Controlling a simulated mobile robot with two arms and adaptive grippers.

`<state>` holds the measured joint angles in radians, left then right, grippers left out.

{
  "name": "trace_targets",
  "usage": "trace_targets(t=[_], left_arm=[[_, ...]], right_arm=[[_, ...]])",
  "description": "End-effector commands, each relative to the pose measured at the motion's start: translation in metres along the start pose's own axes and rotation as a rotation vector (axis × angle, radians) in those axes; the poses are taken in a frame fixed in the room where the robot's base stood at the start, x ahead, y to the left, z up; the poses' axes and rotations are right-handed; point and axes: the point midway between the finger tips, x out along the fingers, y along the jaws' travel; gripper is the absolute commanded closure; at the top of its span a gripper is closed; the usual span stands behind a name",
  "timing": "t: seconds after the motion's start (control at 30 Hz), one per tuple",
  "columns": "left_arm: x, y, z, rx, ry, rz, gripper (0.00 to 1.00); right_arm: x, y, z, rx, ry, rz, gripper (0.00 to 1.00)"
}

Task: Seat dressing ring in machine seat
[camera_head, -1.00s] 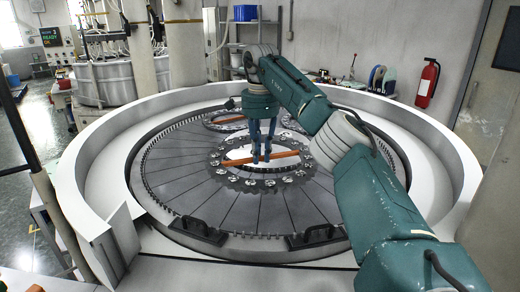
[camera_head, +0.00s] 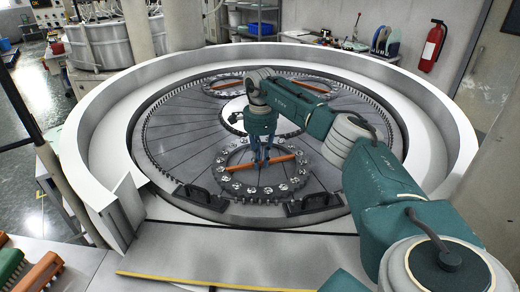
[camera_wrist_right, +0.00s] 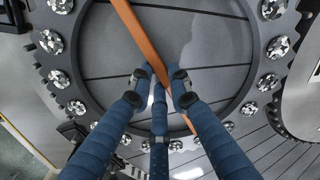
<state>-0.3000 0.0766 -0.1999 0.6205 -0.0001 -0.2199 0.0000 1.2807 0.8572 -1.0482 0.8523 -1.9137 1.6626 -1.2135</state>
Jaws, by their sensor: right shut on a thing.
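The dressing ring (camera_head: 262,190) is a dark ring with pale speckled studs and an orange crossbar (camera_head: 285,158). It is over the front part of the round lapping plate (camera_head: 170,140), towards me from the pale centre. My right gripper (camera_head: 262,164) reaches down inside the ring and is shut on the crossbar. In the right wrist view its fingers (camera_wrist_right: 160,86) close around the crossbar (camera_wrist_right: 135,30), with the studded ring (camera_wrist_right: 272,63) around them. I cannot tell whether the ring touches the plate or hangs just above it. I cannot make out a separate seat. My left gripper is out of view.
A similar ring (camera_head: 206,90) with an orange bar lies at the back of the plate. A high white wall (camera_head: 440,130) surrounds the plate. Two black handles (camera_head: 314,204) stand at the front edge. Green (camera_head: 10,264) and orange (camera_head: 40,273) parts lie at the lower left.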

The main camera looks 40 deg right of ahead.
Motion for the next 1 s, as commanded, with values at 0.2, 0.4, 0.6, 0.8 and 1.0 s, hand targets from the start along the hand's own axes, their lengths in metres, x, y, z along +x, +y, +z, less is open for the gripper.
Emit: trace_targets(t=[0.2,0.4,0.6,0.8,1.0], left_arm=[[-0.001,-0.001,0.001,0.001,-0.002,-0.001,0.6],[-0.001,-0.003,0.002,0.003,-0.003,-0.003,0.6],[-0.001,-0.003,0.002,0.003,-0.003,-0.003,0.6],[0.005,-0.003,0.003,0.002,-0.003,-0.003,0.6],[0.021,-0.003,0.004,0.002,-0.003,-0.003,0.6]], right_arm=[[0.0,-0.001,0.001,0.0,-0.004,-0.006,1.0],[0.003,0.0,0.0,-0.001,0.0,0.0,0.64],[0.003,0.0,0.0,-0.001,0.0,0.0,0.64],[-0.008,-0.001,0.001,-0.001,-0.002,-0.004,0.64],[-0.046,-0.002,0.001,-0.001,-0.003,-0.006,0.64]])
